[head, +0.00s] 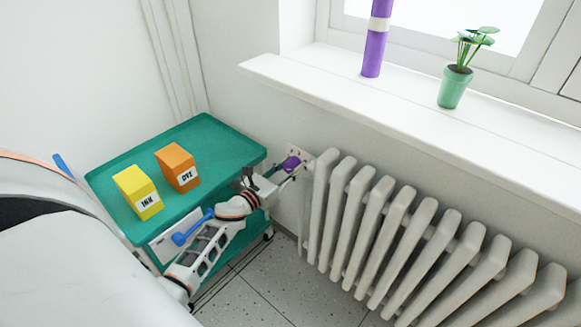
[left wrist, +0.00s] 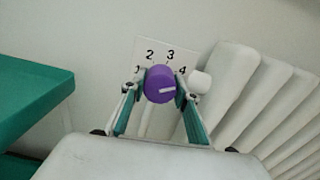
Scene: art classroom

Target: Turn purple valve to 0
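The purple valve (head: 291,163) is a round knob at the left end of the radiator. In the left wrist view the purple valve (left wrist: 159,82) sits before a white number plate (left wrist: 160,50). The numbers 2, 3 and 4 are readable; a figure at the left is partly hidden. My left gripper (head: 281,174) is at the valve. In the left wrist view its fingers (left wrist: 160,92) stand apart on both sides of the knob; I cannot tell whether they touch it. My right gripper is not in view.
The white radiator (head: 400,235) runs right from the valve under a windowsill (head: 420,115). A green cart (head: 215,140) stands left of the valve, beneath my left arm, carrying a yellow ink box (head: 137,192) and an orange dye box (head: 178,167). Bare floor shows in front of the radiator.

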